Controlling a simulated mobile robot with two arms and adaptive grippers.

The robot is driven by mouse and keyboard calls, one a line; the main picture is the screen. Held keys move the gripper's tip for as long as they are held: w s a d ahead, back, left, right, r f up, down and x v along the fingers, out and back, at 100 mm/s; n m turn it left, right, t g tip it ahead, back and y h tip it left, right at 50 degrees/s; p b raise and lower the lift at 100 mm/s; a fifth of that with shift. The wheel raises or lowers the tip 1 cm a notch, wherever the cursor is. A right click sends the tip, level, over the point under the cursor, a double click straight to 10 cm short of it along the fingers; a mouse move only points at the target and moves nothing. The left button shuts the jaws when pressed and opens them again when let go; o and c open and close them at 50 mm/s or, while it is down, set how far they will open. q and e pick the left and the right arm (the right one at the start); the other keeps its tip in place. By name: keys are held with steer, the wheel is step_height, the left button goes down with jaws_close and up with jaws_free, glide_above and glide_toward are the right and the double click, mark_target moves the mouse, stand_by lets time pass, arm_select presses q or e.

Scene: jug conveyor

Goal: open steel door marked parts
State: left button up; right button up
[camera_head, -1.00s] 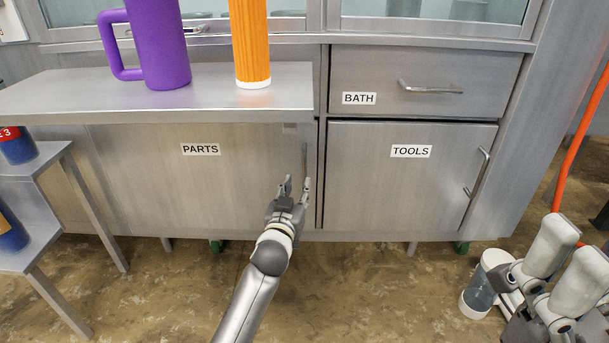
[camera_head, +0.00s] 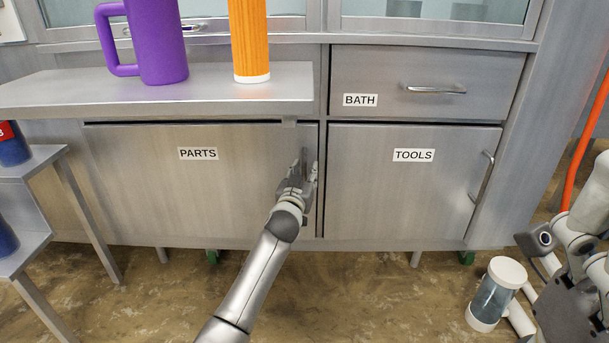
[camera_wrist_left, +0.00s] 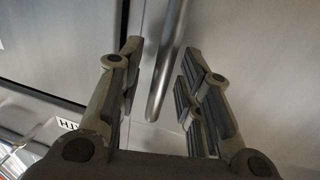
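The steel door marked PARTS (camera_head: 140,185) is under the counter and looks shut. Its upright handle (camera_head: 303,157) is near its right edge, partly covered by my left gripper (camera_head: 304,173). In the left wrist view the handle (camera_wrist_left: 166,75) runs between the two fingers of my left gripper (camera_wrist_left: 160,58). The fingers are open, one on each side, with visible gaps to the bar. In the head view my right arm is at the lower right; its fingers cannot be made out.
A steel counter (camera_head: 45,92) juts out above the door, carrying a purple mug (camera_head: 158,45) and an orange bottle (camera_head: 248,40). A shelf stand (camera_head: 60,153) is at left. The TOOLS door (camera_head: 390,195) and BATH drawer (camera_head: 385,75) are at right.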

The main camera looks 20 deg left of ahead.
arm_select(q)
jaws_close()
steer(key=shift+s, duration=0.1)
